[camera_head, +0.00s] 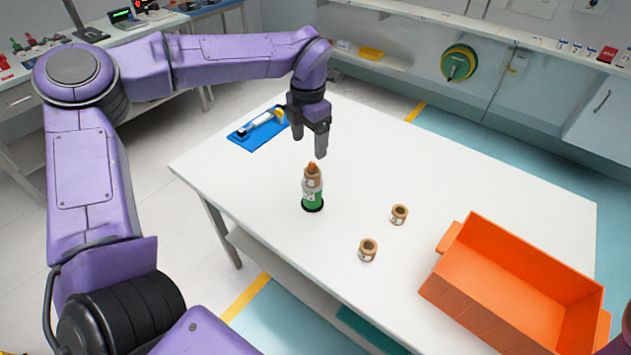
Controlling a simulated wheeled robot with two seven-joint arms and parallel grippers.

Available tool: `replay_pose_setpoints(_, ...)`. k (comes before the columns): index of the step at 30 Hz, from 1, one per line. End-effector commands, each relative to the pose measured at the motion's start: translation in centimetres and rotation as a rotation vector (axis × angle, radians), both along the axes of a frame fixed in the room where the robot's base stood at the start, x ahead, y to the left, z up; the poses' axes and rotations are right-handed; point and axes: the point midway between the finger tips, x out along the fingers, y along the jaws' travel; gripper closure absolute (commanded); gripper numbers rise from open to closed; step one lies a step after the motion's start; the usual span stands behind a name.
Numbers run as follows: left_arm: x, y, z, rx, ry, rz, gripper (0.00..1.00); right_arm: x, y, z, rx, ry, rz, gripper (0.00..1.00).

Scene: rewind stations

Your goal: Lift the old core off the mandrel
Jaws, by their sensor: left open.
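The mandrel (312,203) stands upright on the white table, with a green lower part on a dark base and an orange tip. A tan core (312,181) with a pale label sits around its upper part. My left gripper (310,144) points down just above the mandrel's tip, open and empty, and appears apart from the core. My right gripper is not in view.
Two loose tan cores, one farther back (399,214) and one nearer (368,250), stand right of the mandrel. An orange bin (470,228) is at the table's right. A blue mat (243,139) with a white tool lies at the far left edge.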

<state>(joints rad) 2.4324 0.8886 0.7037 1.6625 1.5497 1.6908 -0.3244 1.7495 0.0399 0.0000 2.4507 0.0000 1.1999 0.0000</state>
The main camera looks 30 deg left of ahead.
Motion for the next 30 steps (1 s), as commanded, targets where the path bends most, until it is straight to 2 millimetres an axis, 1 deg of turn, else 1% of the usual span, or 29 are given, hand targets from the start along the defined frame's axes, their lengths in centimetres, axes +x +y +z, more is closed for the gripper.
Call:
replay_pose_setpoints(1, 0.1, -0.1, -0.8, 0.001, 0.002, -0.002, 0.24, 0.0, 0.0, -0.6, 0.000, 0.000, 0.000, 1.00)
replay_pose_setpoints(2, 0.1, -0.2, -1.1, 0.001, 0.003, -0.004, 0.24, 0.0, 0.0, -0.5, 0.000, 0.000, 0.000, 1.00)
replay_pose_setpoints(9, 0.2, -0.4, -5.0, 0.002, 0.003, -0.009, 0.24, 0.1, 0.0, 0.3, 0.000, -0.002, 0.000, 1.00)
replay_pose_setpoints(11, 0.2, -0.4, -5.6, 0.002, 0.003, -0.008, 0.24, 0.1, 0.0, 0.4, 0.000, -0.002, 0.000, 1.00)
replay_pose_setpoints(14, 0.2, -0.3, -6.8, 0.002, 0.006, -0.008, 0.24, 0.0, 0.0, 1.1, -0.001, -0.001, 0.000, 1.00)
replay_pose_setpoints(17, 0.3, -0.3, -8.7, 0.002, 0.007, -0.007, 0.24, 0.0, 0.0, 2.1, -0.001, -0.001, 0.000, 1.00)
replay_pose_setpoints(19, 0.3, -0.3, -10.0, 0.002, 0.006, -0.006, 0.24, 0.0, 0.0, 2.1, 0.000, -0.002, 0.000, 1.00)
replay_pose_setpoints(22, 0.3, -0.2, -10.9, 0.001, 0.003, -0.005, 0.24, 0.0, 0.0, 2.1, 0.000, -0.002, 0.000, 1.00)
replay_pose_setpoints(28, 0.3, -0.2, -11.1, 0.001, 0.001, -0.004, 0.24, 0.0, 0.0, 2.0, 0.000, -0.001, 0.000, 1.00)
replay_pose_setpoints(29, 0.3, -0.2, -11.1, 0.001, 0.001, -0.004, 0.34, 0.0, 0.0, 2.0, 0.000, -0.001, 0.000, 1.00)
replay_pose_setpoints(30, 0.3, -0.2, -11.1, 0.001, 0.001, -0.004, 0.47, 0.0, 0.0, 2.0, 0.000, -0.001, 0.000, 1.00)
